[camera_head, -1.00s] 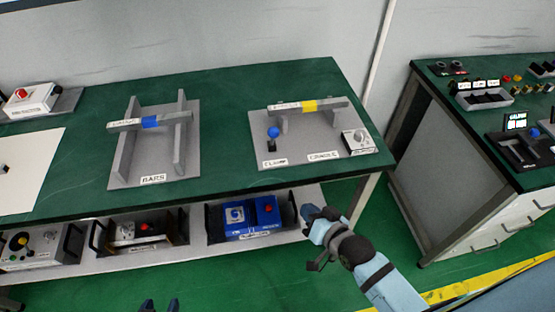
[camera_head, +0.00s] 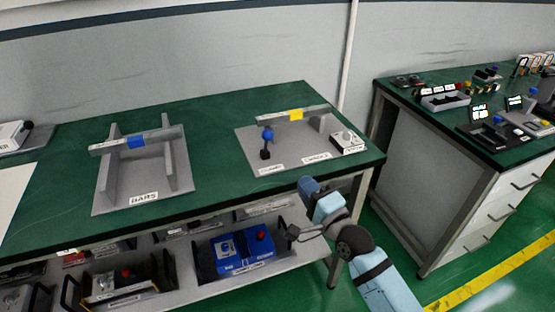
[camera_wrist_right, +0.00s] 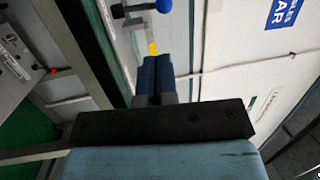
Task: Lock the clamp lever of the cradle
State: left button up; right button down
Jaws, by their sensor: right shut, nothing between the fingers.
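The cradle (camera_head: 248,141) is a grey plate on the green table, carrying a grey bar with a yellow band (camera_head: 296,115). The clamp lever (camera_head: 267,137) stands at the plate's left side, a dark stem topped by a blue ball, roughly upright. In the right wrist view the lever's blue ball (camera_wrist_right: 164,5) shows at the top edge, beyond the fingers. My right gripper (camera_head: 306,184) is at the table's front edge, right of and nearer than the lever, apart from it. Its fingers (camera_wrist_right: 156,75) are shut and empty. My left gripper is out of view.
A small control box (camera_head: 347,142) sits at the plate's right. The bars fixture (camera_head: 184,180) stands to the left. A blue box (camera_head: 236,252) is on the lower shelf. A second table (camera_head: 455,125) with devices stands at right, across a gap.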

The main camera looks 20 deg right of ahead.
jog(key=shift+r+m, duration=0.15)
jog(key=shift+m, duration=0.15)
jog(key=shift+d, duration=0.1)
send_near(271, 139)
jog(key=x, duration=0.6)
jog(key=shift+x, duration=0.8)
